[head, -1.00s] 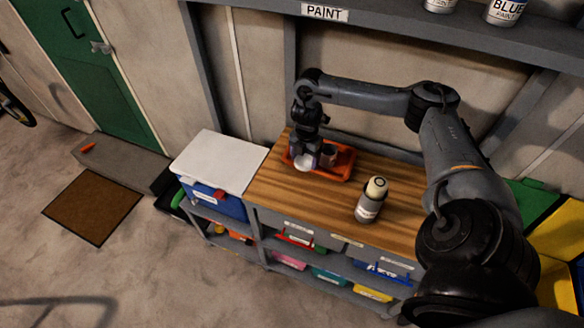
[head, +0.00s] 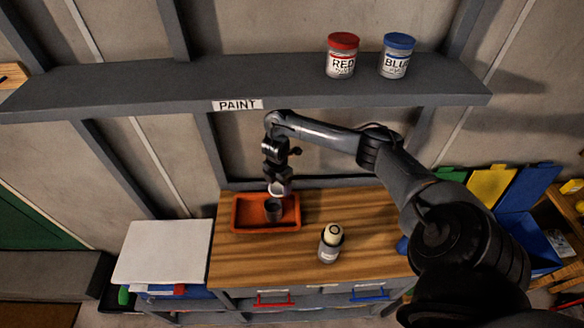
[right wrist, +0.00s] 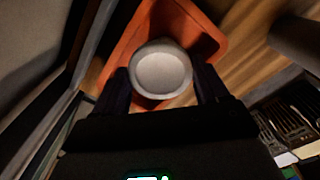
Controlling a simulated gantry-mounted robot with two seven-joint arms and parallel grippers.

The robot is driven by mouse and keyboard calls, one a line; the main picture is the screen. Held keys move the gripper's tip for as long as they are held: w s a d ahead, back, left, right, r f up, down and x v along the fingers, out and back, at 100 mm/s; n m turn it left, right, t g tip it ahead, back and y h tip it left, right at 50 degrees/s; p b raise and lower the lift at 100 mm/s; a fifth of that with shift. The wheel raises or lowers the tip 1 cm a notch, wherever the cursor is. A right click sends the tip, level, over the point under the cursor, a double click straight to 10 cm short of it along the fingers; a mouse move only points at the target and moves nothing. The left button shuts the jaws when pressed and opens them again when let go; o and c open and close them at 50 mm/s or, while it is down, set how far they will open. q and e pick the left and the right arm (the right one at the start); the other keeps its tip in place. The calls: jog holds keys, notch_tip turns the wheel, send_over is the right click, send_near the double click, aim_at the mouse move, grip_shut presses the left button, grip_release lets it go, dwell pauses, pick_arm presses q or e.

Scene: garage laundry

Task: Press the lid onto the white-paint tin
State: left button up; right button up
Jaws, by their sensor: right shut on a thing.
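My right gripper (head: 279,184) is over the orange tray (head: 239,222) at the back left of the wooden bench. It is shut on a round white lid (head: 281,188), held above the tray. In the right wrist view the lid (right wrist: 161,74) sits between the two dark fingers (right wrist: 162,92). A pale-labelled tin (head: 329,252) stands upright on the bench, right of the tray. A cream piece with a dark ring shows at its top; its label is too small to read. My left gripper is out of view.
A red tin (head: 342,58) and a blue tin (head: 397,58) stand on the PAINT shelf (head: 180,88) above. The bench (head: 375,225) is clear right of the pale tin.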

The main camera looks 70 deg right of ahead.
aim_at(272, 194)
jog(key=a, duration=0.1)
jog(key=r+p, duration=0.1)
jog(key=w+a, duration=0.1)
jog(key=shift+a+r, duration=0.25)
jog(key=shift+a, duration=0.1)
jog(key=shift+a+r+p, duration=0.1)
jog(key=shift+a+p, duration=0.35)
jog(key=shift+a, duration=0.05)
notch_tip(272, 194, down, 5)
jog(key=b, duration=0.5)
jog(key=shift+d, duration=0.1)
jog(key=shift+f+b, duration=0.35)
jog(key=shift+f, duration=0.25)
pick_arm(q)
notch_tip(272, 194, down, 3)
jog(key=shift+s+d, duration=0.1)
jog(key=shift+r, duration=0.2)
pick_arm(e)
jog(key=shift+f, duration=0.1)
jog(key=shift+f, duration=0.3)
